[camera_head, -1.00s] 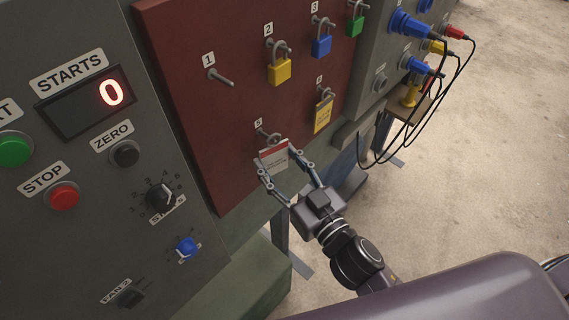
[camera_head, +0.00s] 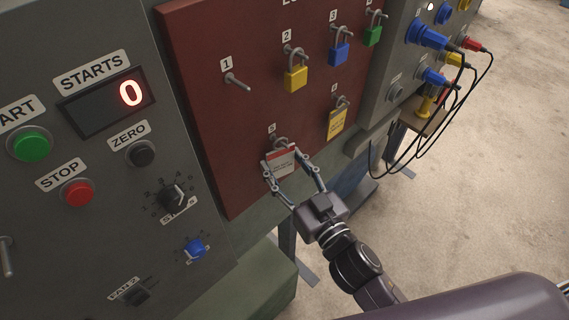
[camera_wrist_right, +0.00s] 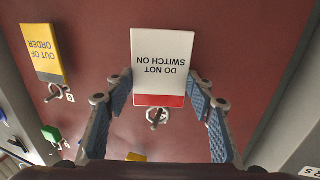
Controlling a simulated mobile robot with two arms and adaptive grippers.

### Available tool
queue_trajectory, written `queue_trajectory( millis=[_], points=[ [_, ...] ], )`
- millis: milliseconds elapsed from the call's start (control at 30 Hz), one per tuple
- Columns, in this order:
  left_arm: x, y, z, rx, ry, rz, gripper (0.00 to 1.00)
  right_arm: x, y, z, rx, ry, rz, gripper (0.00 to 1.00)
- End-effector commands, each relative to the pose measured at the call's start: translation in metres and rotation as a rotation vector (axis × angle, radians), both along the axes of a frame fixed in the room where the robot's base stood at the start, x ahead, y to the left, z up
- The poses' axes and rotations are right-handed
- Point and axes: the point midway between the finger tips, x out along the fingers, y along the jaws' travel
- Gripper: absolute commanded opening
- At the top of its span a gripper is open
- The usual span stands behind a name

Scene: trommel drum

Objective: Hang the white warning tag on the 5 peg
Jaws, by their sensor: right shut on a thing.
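The white warning tag (camera_head: 281,162) has a red band and hangs flat in front of the red board at the 5 peg (camera_head: 279,145). In the right wrist view the tag (camera_wrist_right: 162,62) appears upside down and reads "DO NOT SWITCH ON". My right gripper (camera_head: 287,165) is shut on it, with one finger at each side edge. In that view a pale ring by the red band surrounds the end of the 5 peg (camera_wrist_right: 157,117); I cannot tell how far the peg passes through. My left gripper is not in view.
A yellow tag (camera_head: 337,123) hangs on the peg to the right. Yellow (camera_head: 295,78), blue (camera_head: 339,53) and green (camera_head: 373,36) padlocks hang above. The 1 peg (camera_head: 237,82) is bare. A control panel (camera_head: 60,226) stands left, and plugs with cables (camera_head: 428,36) stand right.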

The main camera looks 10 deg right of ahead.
Motion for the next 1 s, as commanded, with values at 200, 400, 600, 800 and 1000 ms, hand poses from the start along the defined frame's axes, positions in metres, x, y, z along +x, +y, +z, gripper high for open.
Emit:
queue_trajectory(
  millis=[200, 400, 600, 800, 1000],
  points=[
    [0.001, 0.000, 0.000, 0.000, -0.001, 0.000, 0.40, 0.000, 0.000, 0.000, 0.000, 0.000, 0.000, 0.60],
    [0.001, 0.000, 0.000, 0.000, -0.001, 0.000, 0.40, 0.000, 0.000, 0.000, 0.000, 0.000, 0.000, 0.70],
    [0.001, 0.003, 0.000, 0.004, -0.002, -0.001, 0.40, -0.001, 0.000, 0.000, 0.000, 0.001, 0.000, 0.70],
    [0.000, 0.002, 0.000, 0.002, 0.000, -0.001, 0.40, -0.018, -0.006, -0.001, 0.001, 0.003, 0.000, 0.70],
    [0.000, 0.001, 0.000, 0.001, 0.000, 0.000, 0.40, -0.049, -0.016, -0.002, 0.002, 0.005, -0.001, 0.70]
  ],
)
